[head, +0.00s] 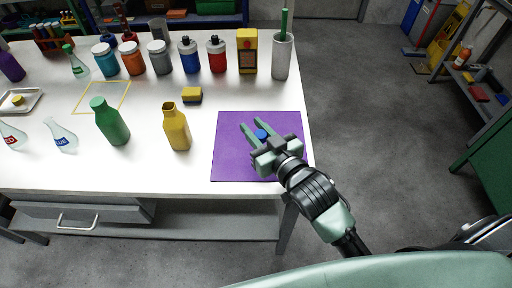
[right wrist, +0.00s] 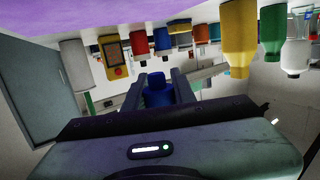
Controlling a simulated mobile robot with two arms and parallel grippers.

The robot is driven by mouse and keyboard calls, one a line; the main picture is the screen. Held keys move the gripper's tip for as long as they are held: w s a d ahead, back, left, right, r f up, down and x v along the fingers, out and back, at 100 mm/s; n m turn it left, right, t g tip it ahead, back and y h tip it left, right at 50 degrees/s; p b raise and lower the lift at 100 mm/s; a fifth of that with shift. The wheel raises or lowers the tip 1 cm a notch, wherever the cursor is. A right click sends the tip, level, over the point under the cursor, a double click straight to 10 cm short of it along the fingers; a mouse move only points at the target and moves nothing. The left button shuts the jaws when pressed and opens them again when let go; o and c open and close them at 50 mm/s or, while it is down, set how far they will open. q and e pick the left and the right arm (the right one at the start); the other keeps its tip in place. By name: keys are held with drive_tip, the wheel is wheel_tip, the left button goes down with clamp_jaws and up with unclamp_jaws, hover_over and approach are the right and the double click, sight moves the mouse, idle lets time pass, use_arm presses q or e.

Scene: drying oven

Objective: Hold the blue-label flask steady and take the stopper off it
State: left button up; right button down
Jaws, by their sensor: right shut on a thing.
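The blue-label flask (head: 62,136) stands on the white table at the left in the head view, apart from both grippers. It is clear glass, and I see no stopper on its neck. My right gripper (head: 254,125) is over the purple mat, shut on a small blue stopper (head: 262,135). The blue stopper also shows between the fingers in the right wrist view (right wrist: 155,90). My left gripper is in neither view.
A red-label flask (head: 13,138) stands left of the blue-label one. A green bottle (head: 112,124) and a yellow bottle (head: 177,130) stand between the flask and the purple mat (head: 232,158). Jars, a yellow meter (head: 247,54) and a grey cylinder (head: 282,58) line the back.

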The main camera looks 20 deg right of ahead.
wheel_tip(320, 180, down, 7)
drive_tip(key=shift+f+b, duration=0.2)
drive_tip(key=shift+b, duration=0.2)
drive_tip(key=shift+f, duration=0.1)
drive_tip(key=c, duration=1.2)
unclamp_jaws()
drive_tip(key=shift+o, duration=0.2)
